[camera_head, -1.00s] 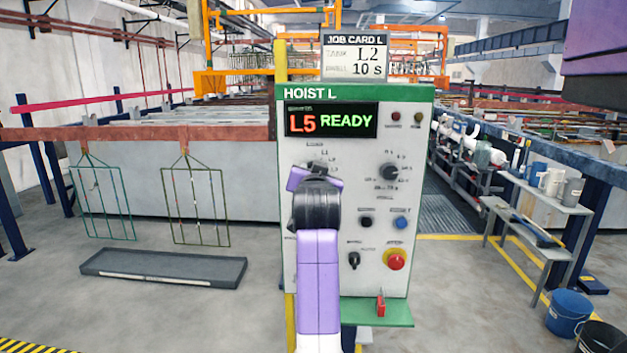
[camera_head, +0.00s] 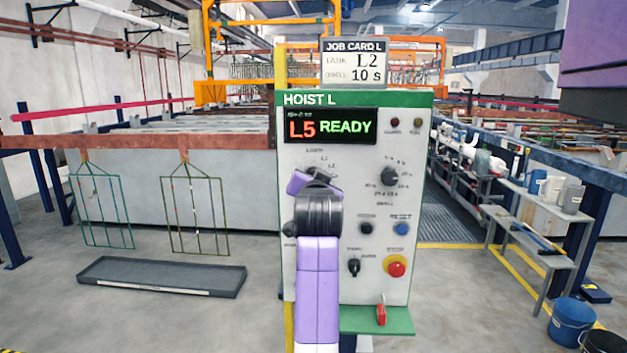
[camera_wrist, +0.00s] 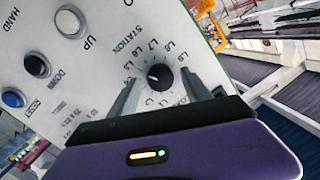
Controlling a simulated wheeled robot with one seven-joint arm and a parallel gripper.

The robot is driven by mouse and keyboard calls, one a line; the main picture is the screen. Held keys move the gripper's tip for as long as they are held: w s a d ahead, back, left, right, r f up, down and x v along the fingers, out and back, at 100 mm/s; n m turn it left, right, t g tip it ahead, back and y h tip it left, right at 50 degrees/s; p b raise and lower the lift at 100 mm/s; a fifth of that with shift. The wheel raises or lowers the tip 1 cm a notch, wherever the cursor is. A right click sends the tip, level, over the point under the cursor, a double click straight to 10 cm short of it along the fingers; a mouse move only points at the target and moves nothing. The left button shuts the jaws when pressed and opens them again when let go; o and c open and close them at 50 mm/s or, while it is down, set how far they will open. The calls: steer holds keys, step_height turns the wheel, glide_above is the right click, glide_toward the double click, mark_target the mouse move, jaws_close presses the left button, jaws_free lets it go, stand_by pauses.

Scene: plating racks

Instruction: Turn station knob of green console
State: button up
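The green-topped console (camera_head: 432,200), marked HOIST L, stands in front of me with its display (camera_head: 330,125) reading L5 READY. The job card (camera_head: 353,63) above it reads L2 and 10 s. The black station knob (camera_wrist: 159,76) shows in the wrist view, ringed by L-number labels. My gripper (camera_wrist: 160,90) is open, with one finger on each side of the knob; gaps show between fingers and knob, and I cannot tell how deep the fingertips reach. In the head view my arm hides the station knob and the fingertips.
The dwell knob (camera_head: 390,176), blue reset button (camera_head: 402,228) and red emergency button (camera_head: 396,266) are to the right on the panel. A red-handled part (camera_head: 381,314) sits on the green ledge (camera_head: 400,325). Racks (camera_head: 200,215) hang at left above a grey tray (camera_head: 160,277).

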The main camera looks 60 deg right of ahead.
steer(key=shift+a, duration=0.1)
steer(key=v, duration=0.7)
steer(key=shift+s+a+b, duration=0.2)
steer(key=shift+a+b, duration=0.05)
steer(key=shift+b, duration=0.2)
stand_by(0.3)
